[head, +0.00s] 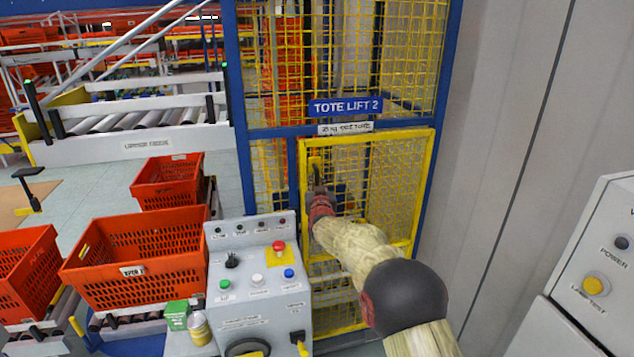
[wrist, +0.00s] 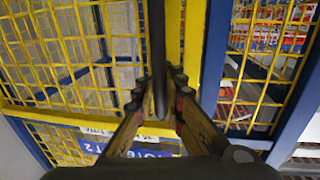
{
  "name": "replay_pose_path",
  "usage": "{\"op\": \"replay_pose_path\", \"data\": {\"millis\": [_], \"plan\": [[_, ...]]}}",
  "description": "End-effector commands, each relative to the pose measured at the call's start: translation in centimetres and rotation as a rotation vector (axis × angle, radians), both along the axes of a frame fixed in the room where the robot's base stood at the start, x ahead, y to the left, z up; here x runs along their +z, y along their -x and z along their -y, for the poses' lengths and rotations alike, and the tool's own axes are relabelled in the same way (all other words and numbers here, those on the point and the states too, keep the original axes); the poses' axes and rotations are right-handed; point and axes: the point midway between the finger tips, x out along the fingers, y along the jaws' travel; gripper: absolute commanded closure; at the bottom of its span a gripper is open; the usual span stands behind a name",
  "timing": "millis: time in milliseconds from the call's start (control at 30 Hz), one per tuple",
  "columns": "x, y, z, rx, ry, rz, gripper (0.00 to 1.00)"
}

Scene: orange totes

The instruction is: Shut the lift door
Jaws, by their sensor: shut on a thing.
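The lift door (head: 368,136) is a yellow-framed mesh panel below the blue "TOTE LIFT 2" sign (head: 346,106). In the head view its left edge stands apart from the blue left post (head: 240,110), so it looks ajar. How far it stands out is hard to tell. My gripper (head: 318,188) is at the door's left edge. In the wrist view, which shows the sign upside down, my gripper (wrist: 160,98) is shut on a dark upright handle (wrist: 158,45) beside the yellow door edge (wrist: 192,50). The handle's grasped part is partly hidden by the fingers.
A grey control console (head: 255,260) with buttons stands left of the door, close to my arm. Orange totes (head: 135,262) sit on rollers further left. A grey wall (head: 500,130) and a grey cabinet (head: 600,250) bound the right side.

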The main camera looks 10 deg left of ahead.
Motion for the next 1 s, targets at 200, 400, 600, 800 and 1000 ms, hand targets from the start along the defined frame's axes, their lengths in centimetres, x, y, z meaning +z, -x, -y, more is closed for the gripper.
{"op": "replay_pose_path", "data": {"millis": [200, 400, 600, 800, 1000], "plan": [[0.11, 0.13, -0.42, 0.006, 0.004, 0.002, 1.0], [0.14, 0.11, -0.36, 0.005, 0.002, 0.003, 0.83], [0.13, 0.06, -0.21, 0.003, 0.001, 0.002, 0.72], [0.12, 0.03, -0.13, 0.002, 0.0, 0.002, 0.72], [0.23, 0.53, 0.04, 0.002, 0.0, 0.002, 0.72]]}}
